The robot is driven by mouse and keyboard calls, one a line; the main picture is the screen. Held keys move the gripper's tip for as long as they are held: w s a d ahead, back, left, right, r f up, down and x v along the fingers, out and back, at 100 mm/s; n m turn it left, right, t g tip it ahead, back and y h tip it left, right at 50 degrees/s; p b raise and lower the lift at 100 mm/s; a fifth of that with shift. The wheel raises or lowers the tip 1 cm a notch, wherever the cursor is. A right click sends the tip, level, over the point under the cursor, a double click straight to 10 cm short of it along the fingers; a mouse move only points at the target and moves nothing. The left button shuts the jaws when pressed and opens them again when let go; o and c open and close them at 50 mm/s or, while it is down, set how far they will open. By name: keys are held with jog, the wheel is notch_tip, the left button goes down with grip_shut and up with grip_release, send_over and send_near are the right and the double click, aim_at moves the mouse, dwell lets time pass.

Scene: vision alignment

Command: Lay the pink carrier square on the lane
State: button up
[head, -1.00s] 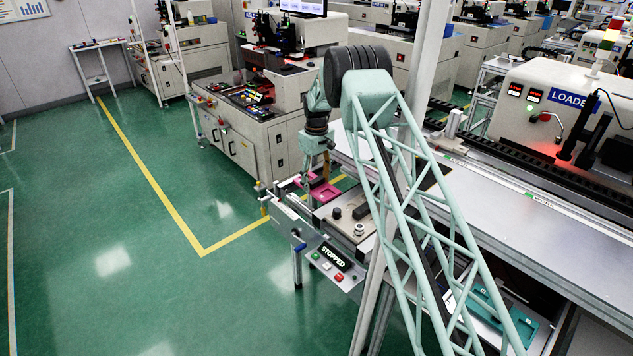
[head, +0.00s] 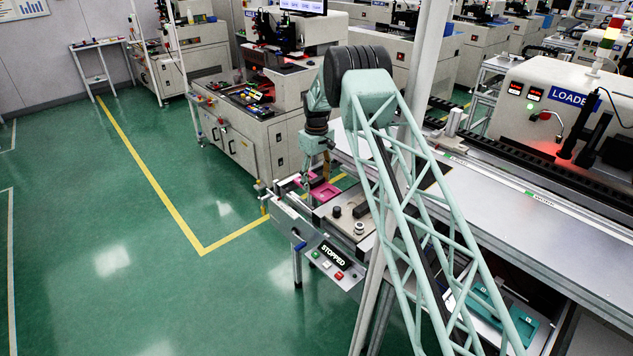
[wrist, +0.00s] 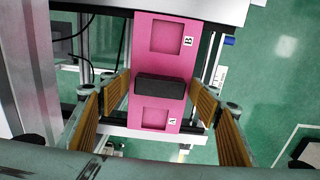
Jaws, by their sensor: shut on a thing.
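The pink carrier (wrist: 143,70) is a flat plate with two square recesses marked A and B and a black block (wrist: 160,86) across its middle. My gripper (wrist: 160,84) has its orange-padded fingers on both sides of that block and is shut on it. In the head view my gripper (head: 326,172) points down at the carrier (head: 325,192), over the left end of the lane (head: 290,207). In the wrist view the carrier lines up with the lane's metal rails (wrist: 207,75). I cannot tell whether it touches them.
A panel reading STOPPED (head: 333,256) is on the lane's front. A long metal bench (head: 500,205) runs to the right. A white machine (head: 240,140) stands behind left. The green floor at left is clear.

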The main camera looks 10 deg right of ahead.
jog(key=o, duration=1.1)
jog(key=shift+r, duration=0.1)
jog(key=shift+r, duration=5.9)
jog(key=shift+r, duration=0.1)
